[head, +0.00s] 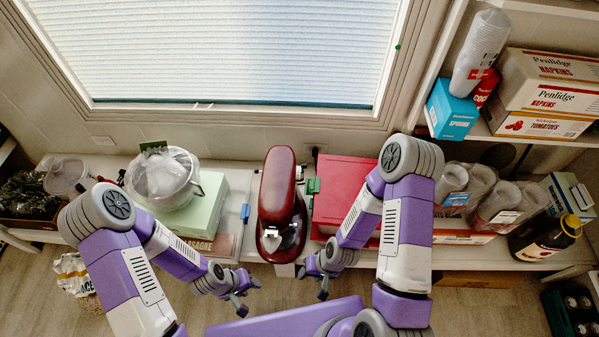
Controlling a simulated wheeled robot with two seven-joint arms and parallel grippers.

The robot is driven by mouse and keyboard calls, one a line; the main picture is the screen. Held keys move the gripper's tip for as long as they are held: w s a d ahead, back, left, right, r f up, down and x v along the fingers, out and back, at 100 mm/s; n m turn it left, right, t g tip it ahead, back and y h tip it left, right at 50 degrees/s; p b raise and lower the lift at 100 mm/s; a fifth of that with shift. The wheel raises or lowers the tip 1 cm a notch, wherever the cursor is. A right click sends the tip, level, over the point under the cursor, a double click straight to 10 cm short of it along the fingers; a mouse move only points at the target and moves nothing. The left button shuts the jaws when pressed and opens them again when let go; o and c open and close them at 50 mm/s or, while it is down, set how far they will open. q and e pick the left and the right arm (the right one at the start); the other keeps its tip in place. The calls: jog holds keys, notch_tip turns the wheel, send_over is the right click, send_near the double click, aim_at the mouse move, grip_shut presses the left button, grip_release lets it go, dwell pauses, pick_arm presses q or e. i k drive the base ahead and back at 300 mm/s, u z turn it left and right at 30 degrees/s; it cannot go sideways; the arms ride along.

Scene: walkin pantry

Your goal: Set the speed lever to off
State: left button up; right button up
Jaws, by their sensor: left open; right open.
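A dark red stand mixer (277,190) stands on the counter (228,258) in the middle of the head view, seen from above, with a silver part at its near end. Its speed lever is too small or hidden to make out, so I cannot tell its setting. My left gripper (250,297) is open and empty, in front of the counter, to the near left of the mixer. My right gripper (312,284) is open and empty, to the near right of the mixer. Neither gripper touches the mixer.
A red box (345,178) stands right of the mixer. A green box (212,205) with a metal pot (163,180) on it stands to the left. A dark bottle (543,238) and clear cups stand at the right. A window (215,50) is behind.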

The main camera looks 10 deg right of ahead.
aim_at(304, 166)
jog(key=u, duration=2.35)
jog(key=k, duration=0.85)
jog(key=z, duration=1.7)
jog(key=i, duration=0.5)
